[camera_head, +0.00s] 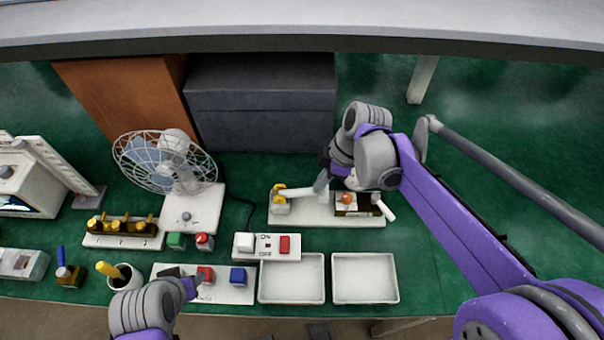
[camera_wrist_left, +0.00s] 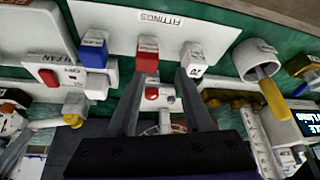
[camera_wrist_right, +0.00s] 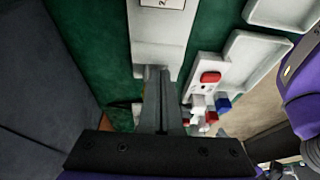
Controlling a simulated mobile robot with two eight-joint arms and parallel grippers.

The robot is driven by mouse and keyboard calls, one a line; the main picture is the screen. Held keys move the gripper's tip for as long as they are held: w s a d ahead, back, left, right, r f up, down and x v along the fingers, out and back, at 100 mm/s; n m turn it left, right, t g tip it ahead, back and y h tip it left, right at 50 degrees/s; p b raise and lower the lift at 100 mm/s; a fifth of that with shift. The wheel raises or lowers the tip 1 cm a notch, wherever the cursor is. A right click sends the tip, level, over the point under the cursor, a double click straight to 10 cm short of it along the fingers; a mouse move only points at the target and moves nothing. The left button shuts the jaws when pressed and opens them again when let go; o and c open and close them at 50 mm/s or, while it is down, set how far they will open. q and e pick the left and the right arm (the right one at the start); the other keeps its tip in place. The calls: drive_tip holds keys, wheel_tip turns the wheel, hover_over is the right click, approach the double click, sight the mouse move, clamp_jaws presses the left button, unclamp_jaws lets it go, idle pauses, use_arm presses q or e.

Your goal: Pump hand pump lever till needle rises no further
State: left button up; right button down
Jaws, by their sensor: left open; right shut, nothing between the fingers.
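A white base plate (camera_head: 327,221) carries a yellow fitting (camera_head: 281,192) at its left and a dark block with an orange top (camera_head: 346,198) at its right. A pale bar (camera_head: 300,193) runs right from the yellow fitting; it looks like the pump lever. A white cylinder (camera_head: 385,207) sticks out at the right end. I cannot make out a gauge needle. My right gripper (camera_head: 322,186) is shut and empty at the bar's right end; contact is unclear. The right wrist view shows its closed fingers (camera_wrist_right: 156,72) over the plate. My left gripper (camera_head: 193,284) is open over the fittings tray.
The fittings tray (camera_head: 222,293) holds red and blue blocks. Two empty white trays (camera_head: 365,298) lie in front of the pump. A switch box (camera_head: 264,257) sits between. A fan (camera_head: 165,160) stands left, and a mug (camera_head: 122,283) at front left. Green table is free at right.

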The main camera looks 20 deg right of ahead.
use_arm(q)
drive_tip(key=shift+f, duration=0.35)
use_arm(e)
drive_tip(key=shift+s+d+f, duration=0.1)
drive_tip(key=shift+d+f, duration=0.2)
drive_tip(key=shift+f, duration=0.35)
use_arm(q)
drive_tip(key=shift+r, duration=0.1)
use_arm(e)
drive_tip(key=shift+r, duration=0.1)
